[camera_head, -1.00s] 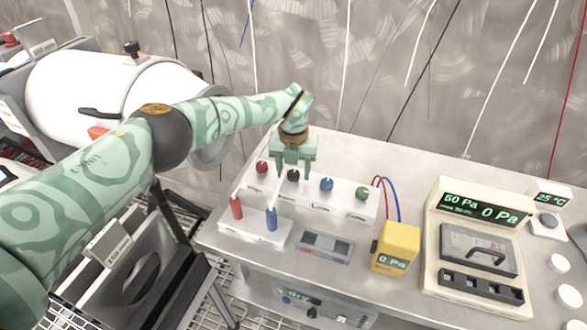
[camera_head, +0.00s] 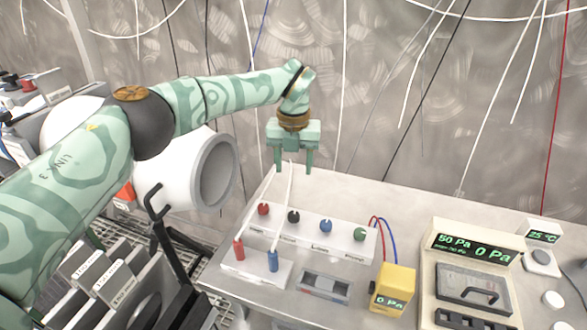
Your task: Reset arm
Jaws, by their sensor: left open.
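My left arm (camera_head: 75,160) is mint green with darker patterns and comes in from the left. Its gripper (camera_head: 293,169) points down above the back of the grey bench, with its two fingers apart and nothing between them. Below it is a white panel (camera_head: 290,232) with a row of red (camera_head: 264,209), black (camera_head: 293,217), blue (camera_head: 325,226) and green (camera_head: 360,234) knobs. The fingertips are clear of the knobs. My right gripper is not in view.
A red plug (camera_head: 238,250) and a blue plug (camera_head: 273,261) with white leads stand in a white block. A yellow meter (camera_head: 393,289) and a cream pressure unit (camera_head: 440,262) stand to the right. A white cylinder (camera_head: 180,165) is behind my arm. Cables hang along the wall.

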